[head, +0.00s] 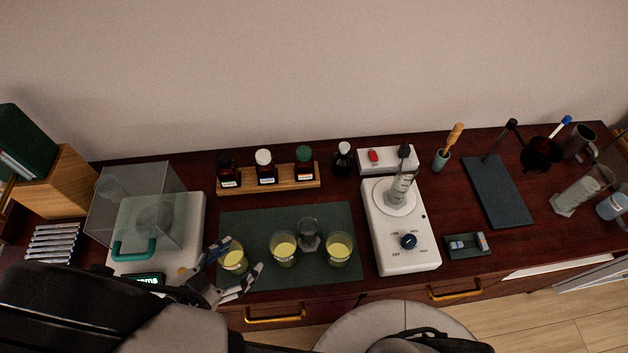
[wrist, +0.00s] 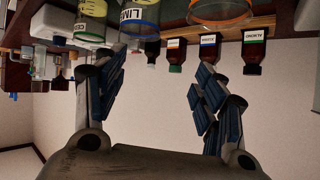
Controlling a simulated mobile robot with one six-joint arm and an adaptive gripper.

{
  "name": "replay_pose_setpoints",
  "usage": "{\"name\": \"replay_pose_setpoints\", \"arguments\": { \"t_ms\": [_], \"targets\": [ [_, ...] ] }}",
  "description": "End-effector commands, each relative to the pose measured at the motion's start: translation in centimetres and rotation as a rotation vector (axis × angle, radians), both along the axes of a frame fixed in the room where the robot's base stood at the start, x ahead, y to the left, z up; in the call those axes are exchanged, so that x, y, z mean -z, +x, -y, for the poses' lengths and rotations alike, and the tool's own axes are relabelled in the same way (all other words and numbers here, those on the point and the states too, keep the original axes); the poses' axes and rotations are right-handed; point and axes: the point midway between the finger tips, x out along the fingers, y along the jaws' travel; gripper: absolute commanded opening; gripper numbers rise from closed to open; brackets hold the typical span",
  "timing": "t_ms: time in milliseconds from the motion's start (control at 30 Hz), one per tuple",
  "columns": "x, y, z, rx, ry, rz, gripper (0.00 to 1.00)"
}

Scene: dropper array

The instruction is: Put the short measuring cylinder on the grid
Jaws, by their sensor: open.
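A clear graduated measuring cylinder (head: 402,187) stands upright on the round plate of the white stirrer (head: 393,250). No grid lines are distinct; a dark green mat (head: 285,210) lies at the front middle. My gripper (head: 240,262) is open and empty at the mat's front left corner, close to the left yellow beaker (head: 233,254). In the wrist view its spread fingers (wrist: 160,90) have nothing between them.
More yellow beakers (head: 284,250) and an empty glass vessel (head: 309,237) stand on the mat. A wooden rack (head: 268,187) of brown bottles is behind it. A balance (head: 190,225) with a clear cover is left. A dark retort base (head: 497,190) stands right of the stirrer.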

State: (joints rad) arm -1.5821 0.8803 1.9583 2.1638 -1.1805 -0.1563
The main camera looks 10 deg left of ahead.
Motion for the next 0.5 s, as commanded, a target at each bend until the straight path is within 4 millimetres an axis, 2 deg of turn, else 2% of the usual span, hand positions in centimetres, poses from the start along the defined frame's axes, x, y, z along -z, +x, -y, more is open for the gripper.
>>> {"name": "replay_pose_setpoints", "arguments": {
  "t_ms": [33,100,200,333,500],
  "targets": [
    [-0.1,-1.5,1.3,0.007,-0.073,0.027,0.64],
    [-0.3,-2.7,2.7,0.024,-0.139,0.055,0.64],
    [-0.3,-3.0,3.8,0.039,-0.181,0.074,0.64],
    [0.4,-1.5,5.0,0.044,-0.189,0.075,0.64],
    [1.9,1.5,6.8,0.045,-0.186,0.074,0.64]
  ]
}}
